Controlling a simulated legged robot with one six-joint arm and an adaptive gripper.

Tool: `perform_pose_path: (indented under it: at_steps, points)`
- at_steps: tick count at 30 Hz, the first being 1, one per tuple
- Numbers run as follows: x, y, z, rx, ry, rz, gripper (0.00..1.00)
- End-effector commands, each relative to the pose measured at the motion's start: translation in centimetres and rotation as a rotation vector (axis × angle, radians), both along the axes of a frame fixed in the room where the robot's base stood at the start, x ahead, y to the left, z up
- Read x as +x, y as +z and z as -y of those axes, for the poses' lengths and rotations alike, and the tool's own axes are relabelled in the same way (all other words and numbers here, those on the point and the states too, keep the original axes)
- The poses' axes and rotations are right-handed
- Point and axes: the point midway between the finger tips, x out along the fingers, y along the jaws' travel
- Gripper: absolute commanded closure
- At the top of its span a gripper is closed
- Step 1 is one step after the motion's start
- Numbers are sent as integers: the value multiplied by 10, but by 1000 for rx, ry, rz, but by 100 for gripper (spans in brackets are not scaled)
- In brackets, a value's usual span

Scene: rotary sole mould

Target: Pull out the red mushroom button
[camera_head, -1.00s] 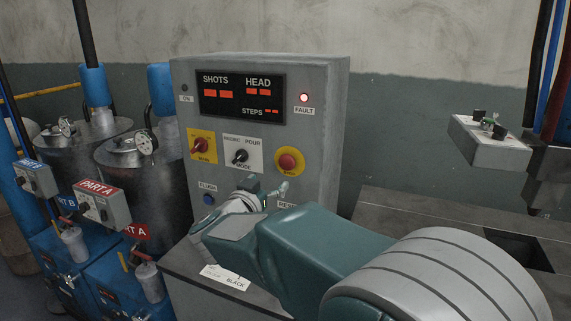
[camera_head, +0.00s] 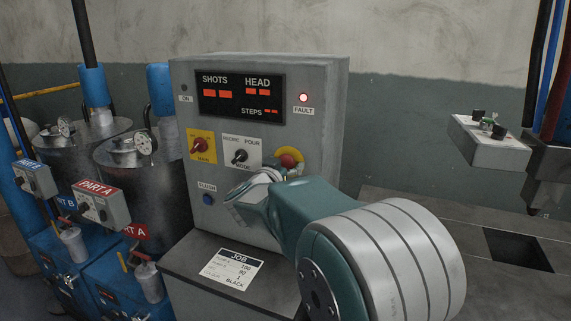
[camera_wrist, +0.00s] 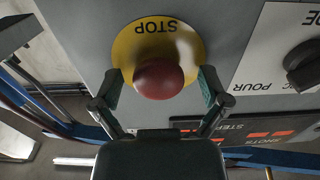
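The red mushroom button (camera_wrist: 158,79) sits on a round yellow STOP plate (camera_wrist: 132,45) on the grey panel. In the head view the button (camera_head: 287,161) is partly covered by my gripper and arm. In the wrist view my gripper (camera_wrist: 161,88) is open, one finger on each side of the button, with gaps visible between the fingers and the red head. The fingers point toward the panel. I cannot tell exactly how far the fingertips are from the plate.
The grey control cabinet (camera_head: 330,125) also carries a red main switch (camera_head: 200,145), a black mode knob (camera_head: 240,156) and a blue flush button (camera_head: 208,199). A red fault lamp (camera_head: 304,97) is lit. A job card (camera_head: 232,268) lies on the ledge below.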

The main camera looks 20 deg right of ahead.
Motion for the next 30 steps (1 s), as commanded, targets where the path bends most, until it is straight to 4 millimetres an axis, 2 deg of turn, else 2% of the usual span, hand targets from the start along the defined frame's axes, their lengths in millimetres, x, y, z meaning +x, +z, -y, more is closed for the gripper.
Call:
perform_pose_path:
  at_steps: [1,2,3,5,6,22,23,24,25,30]
  points:
    - [0,0,0,0,0,0,35]
    - [0,0,0,0,0,0,48]
    - [0,0,0,0,0,0,66]
    - [0,0,0,0,0,0,93]
    - [0,0,0,0,1,0,100]
    - [-9,0,-10,0,2,0,100]
    - [-9,0,-10,0,2,0,36]
    - [-9,0,-10,0,2,0,18]
    - [-9,0,-10,0,2,0,4]
    - [-9,0,-9,0,1,0,4]
